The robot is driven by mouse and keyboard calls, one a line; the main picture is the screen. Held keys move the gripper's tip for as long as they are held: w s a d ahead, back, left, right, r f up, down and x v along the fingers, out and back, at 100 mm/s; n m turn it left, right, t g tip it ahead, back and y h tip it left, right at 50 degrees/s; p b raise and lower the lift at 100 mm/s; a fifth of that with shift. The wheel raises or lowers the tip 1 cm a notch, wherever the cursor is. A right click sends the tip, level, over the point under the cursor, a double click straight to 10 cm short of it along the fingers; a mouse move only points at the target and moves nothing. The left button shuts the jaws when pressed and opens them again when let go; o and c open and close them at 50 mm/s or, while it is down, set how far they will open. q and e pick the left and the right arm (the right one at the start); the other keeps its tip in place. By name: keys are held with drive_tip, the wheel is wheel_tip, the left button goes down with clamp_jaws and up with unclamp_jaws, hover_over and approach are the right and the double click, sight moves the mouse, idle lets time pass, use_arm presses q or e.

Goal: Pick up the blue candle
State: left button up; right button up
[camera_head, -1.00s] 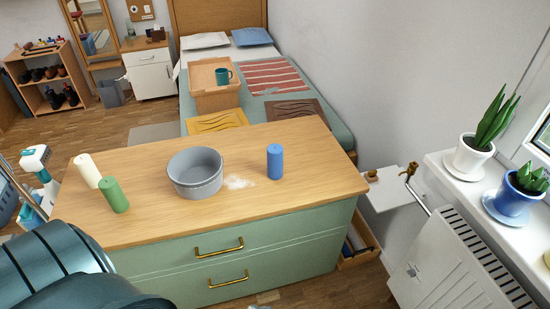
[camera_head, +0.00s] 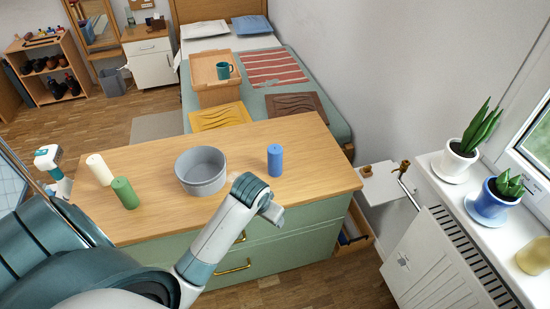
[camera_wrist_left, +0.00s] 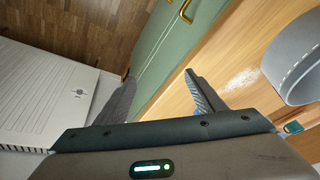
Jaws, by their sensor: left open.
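The blue candle (camera_head: 275,160) stands upright on the wooden top of the green dresser (camera_head: 130,222), right of the grey bowl (camera_head: 201,171). My left gripper (camera_head: 274,210) is at the dresser's front edge, nearer the camera than the candle and apart from it. I cannot make out the candle in that view. My right gripper is not in view.
A white candle (camera_head: 99,169) and a green candle (camera_head: 125,193) stand left of the bowl. A white powdery patch (camera_wrist_left: 241,80) lies on the top near the bowl (camera_wrist_left: 294,68). A radiator (camera_head: 445,260) and potted plants are at the right.

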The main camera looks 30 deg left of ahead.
use_arm(q)
drive_tip(key=w+a+r+n, duration=0.1)
drive_tip(key=w+a+r, duration=0.4)
drive_tip(key=w+r, duration=0.35)
drive_tip(key=n, duration=0.1)
approach(275, 151)
drive_tip(key=shift+s+r, duration=0.2)
drive_tip(key=shift+r, duration=0.05)
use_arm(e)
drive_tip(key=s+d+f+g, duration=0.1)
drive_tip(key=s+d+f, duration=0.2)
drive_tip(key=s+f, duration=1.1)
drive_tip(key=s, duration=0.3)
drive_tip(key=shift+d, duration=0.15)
use_arm(q)
drive_tip(key=shift+f, duration=0.1)
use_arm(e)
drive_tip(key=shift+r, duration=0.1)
use_arm(q)
drive_tip(key=p+x, duration=0.2)
drive_tip(key=x, duration=1)
drive_tip(key=shift+w+p, duration=0.15)
drive_tip(key=shift+p, duration=0.25)
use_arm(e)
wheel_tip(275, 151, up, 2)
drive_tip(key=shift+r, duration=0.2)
